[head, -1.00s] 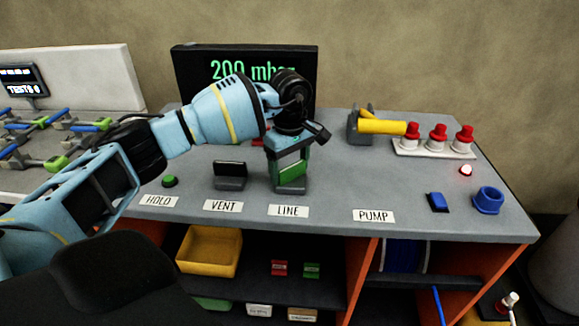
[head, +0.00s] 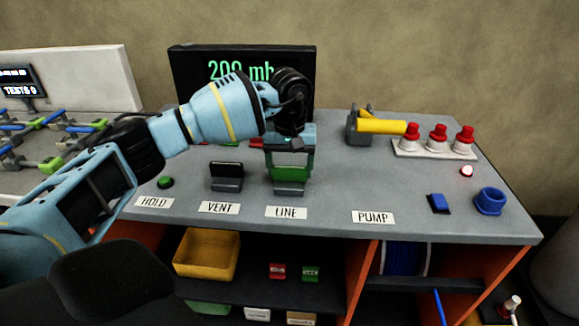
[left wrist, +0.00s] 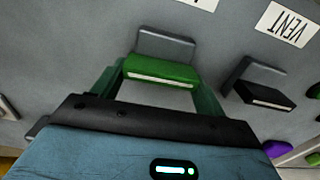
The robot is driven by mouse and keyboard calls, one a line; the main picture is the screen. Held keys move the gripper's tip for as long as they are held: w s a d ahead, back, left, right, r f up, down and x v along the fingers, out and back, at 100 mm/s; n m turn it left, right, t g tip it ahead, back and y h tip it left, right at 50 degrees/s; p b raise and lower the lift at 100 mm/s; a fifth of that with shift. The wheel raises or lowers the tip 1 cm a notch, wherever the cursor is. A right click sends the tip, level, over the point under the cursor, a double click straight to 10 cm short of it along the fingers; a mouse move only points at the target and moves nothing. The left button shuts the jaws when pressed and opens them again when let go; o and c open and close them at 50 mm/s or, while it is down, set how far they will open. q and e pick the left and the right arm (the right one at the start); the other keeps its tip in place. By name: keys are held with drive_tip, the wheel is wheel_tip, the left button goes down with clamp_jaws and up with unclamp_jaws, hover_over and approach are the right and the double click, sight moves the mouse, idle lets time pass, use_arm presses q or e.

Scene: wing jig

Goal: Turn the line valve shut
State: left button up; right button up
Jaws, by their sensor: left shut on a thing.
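The line valve has a green handle (head: 289,173) on a grey base (head: 289,190), behind the LINE label (head: 286,212) on the bench top. My left gripper (head: 289,170) reaches down over it with one finger on each side. It is shut on the green handle. In the left wrist view the green handle (left wrist: 160,71) spans between the two fingertips (left wrist: 163,80), its pale edge facing the camera, with the grey base behind it. Part of the handle is hidden by the fingers in the head view. My right gripper is not in view.
The VENT valve (head: 227,170) with a black handle stands close to the left. A green button (head: 166,182) is by HOLD. A yellow-handled valve (head: 380,126) and several red-capped fittings (head: 438,134) stand right. A display (head: 185,75), partly hidden by my arm, stands behind.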

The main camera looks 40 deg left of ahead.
use_arm(q)
drive_tip(key=shift+m, duration=0.3)
drive_tip(key=o, duration=1)
wheel_tip(320, 180, up, 8)
drive_tip(key=shift+f, duration=0.1)
drive_tip(key=shift+f, duration=0.1)
idle(0.5)
